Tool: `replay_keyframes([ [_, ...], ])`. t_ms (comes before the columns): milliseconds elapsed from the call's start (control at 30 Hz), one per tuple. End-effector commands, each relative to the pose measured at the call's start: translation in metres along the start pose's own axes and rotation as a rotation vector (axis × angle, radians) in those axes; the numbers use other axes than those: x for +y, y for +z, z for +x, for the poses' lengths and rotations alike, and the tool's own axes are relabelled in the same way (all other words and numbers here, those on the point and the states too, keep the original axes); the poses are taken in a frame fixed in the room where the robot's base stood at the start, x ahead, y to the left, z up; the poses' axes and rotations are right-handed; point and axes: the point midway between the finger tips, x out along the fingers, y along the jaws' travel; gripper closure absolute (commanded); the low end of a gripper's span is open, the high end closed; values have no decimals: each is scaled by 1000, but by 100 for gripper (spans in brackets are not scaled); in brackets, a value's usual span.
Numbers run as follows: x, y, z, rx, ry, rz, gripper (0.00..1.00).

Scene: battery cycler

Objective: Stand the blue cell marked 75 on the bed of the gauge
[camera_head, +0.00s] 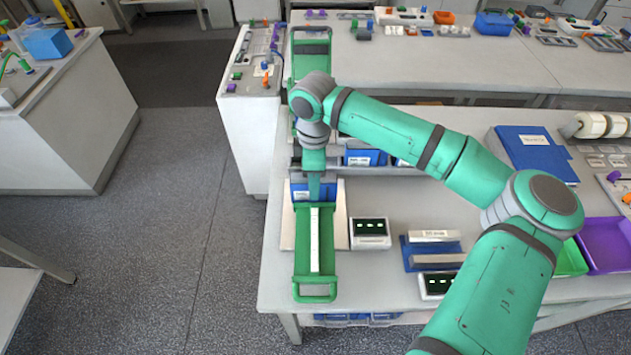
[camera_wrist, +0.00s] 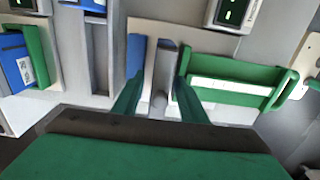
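My gripper (camera_head: 315,195) points down over a pale plate (camera_head: 340,205) at the left end of the bench. In the wrist view my gripper (camera_wrist: 160,90) has its two green fingers apart. A narrow grey upright part (camera_wrist: 163,75) shows between them, with gaps at its sides; I cannot tell what it belongs to. A blue part (camera_wrist: 135,55) is beside the left finger. A small display unit (camera_head: 370,230), perhaps the gauge's readout, stands right of the plate.
A green handled tray (camera_head: 300,265) with a white strip lies close in front of my gripper, at the bench's left front. A blue holder (camera_head: 408,252) with pale bars stands to the right. Blue bins (camera_head: 365,157) are behind. Bare bench (camera_head: 375,285) lies between tray and holder.

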Motion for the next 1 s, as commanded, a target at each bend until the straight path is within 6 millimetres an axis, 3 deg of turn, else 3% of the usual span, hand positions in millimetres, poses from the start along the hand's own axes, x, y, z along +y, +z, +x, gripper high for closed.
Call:
replay_keyframes([
  [300,0,0,-61,1,1,0,61],
  [533,0,0,-98,1,0,0,61],
  [700,0,0,-111,1,0,1,61],
  [1000,0,0,-113,0,-1,0,61],
])
